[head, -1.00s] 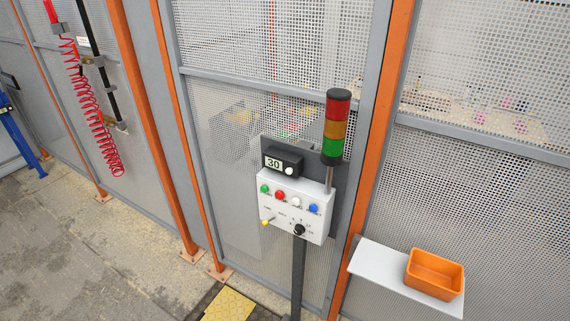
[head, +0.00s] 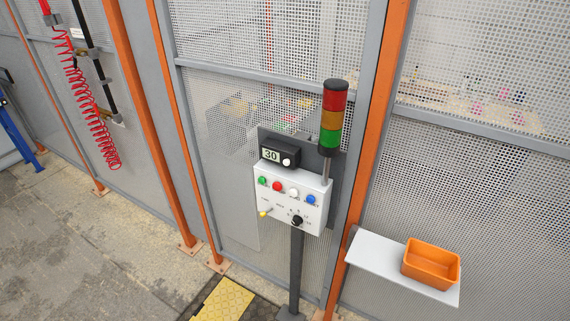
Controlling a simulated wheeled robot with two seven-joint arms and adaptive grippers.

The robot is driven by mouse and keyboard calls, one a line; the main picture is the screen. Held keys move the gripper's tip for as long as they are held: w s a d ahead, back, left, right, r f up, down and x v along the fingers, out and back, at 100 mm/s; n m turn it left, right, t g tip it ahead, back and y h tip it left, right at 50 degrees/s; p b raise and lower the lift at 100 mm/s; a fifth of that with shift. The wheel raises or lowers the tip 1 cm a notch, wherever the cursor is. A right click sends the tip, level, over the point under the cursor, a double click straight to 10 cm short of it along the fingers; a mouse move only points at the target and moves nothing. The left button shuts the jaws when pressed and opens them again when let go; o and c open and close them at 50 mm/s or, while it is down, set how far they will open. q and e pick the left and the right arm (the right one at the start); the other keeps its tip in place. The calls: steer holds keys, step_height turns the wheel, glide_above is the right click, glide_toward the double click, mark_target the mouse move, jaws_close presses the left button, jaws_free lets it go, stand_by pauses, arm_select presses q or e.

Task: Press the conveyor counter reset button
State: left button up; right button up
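A black counter box (head: 281,153) with a display reading 30 sits on top of the white control panel (head: 268,199). A small white round button (head: 286,162) is on the counter's face, right of the display. The panel also carries a green button (head: 262,181), a red button (head: 277,186), a white button (head: 294,191) and a blue button (head: 311,199). A yellow-tipped lever (head: 264,213) and a black knob (head: 297,220) are below them. Neither of my grippers shows in the head view.
A red, amber and green stack light (head: 333,113) rises at the panel's right. A dark post (head: 296,270) holds the panel before a mesh fence. An orange bin (head: 431,262) stands on a white shelf (head: 381,254) at the right. A yellow plate (head: 226,300) lies on the floor.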

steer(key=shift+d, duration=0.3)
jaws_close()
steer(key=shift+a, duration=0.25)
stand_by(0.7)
